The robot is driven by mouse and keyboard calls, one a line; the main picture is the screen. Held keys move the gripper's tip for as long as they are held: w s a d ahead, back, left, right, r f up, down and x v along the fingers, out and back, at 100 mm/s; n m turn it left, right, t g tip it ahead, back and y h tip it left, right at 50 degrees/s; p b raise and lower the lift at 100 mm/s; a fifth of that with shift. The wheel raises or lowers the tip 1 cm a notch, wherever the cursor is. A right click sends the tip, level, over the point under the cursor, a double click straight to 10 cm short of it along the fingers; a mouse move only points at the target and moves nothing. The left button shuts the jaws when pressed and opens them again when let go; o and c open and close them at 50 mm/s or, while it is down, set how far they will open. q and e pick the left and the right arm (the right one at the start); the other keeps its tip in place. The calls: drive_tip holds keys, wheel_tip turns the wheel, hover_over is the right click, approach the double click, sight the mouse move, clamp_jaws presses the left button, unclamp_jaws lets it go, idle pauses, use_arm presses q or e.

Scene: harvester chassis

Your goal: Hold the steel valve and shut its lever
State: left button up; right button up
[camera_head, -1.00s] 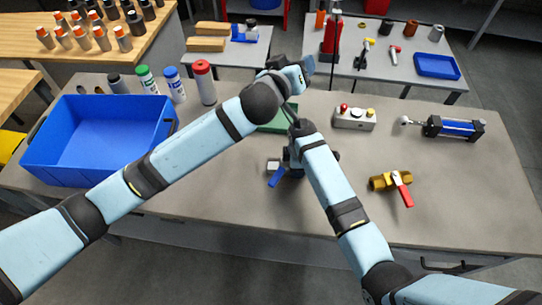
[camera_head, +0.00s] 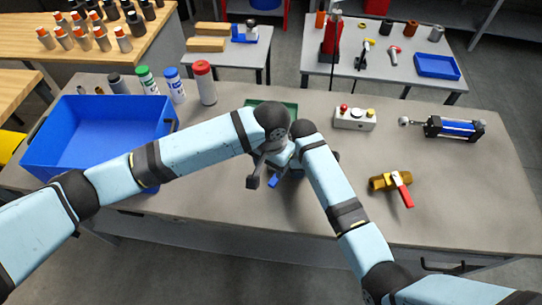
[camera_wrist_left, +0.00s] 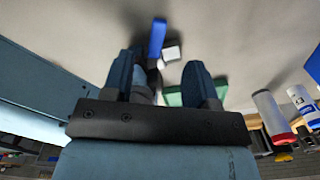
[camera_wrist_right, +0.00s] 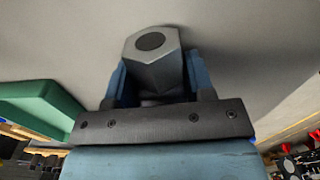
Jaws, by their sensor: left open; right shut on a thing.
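The steel valve is mostly hidden behind my arms in the head view, where its blue lever (camera_head: 273,182) shows below my left gripper (camera_head: 264,172). In the right wrist view, the valve's grey hexagonal end (camera_wrist_right: 152,55) sits between the fingers of my right gripper (camera_wrist_right: 155,78), which is shut on it. In the left wrist view, my left gripper (camera_wrist_left: 163,75) is open, with the blue lever (camera_wrist_left: 157,38) and a pale steel end (camera_wrist_left: 172,53) beyond its fingertips. I cannot tell whether a left finger touches the valve.
A brass valve with a red lever (camera_head: 392,182) lies to the right. A button box (camera_head: 355,118) and a cylinder (camera_head: 453,128) stand behind it. A blue bin (camera_head: 60,178) and several bottles (camera_head: 204,84) are at the left. A green tray (camera_head: 290,106) lies behind my grippers.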

sight(271, 185)
use_arm(q)
wheel_tip(271, 185, down, 10)
drive_tip(key=shift+r, duration=0.25)
clamp_jaws()
drive_tip(key=shift+s+d+n, duration=0.25)
drive_tip(key=shift+d+n, duration=0.25)
drive_tip(key=shift+n, duration=0.15)
drive_tip(key=shift+s+d+n, duration=0.2)
drive_tip(key=shift+d+n, duration=0.3)
drive_tip(key=shift+n, duration=0.15)
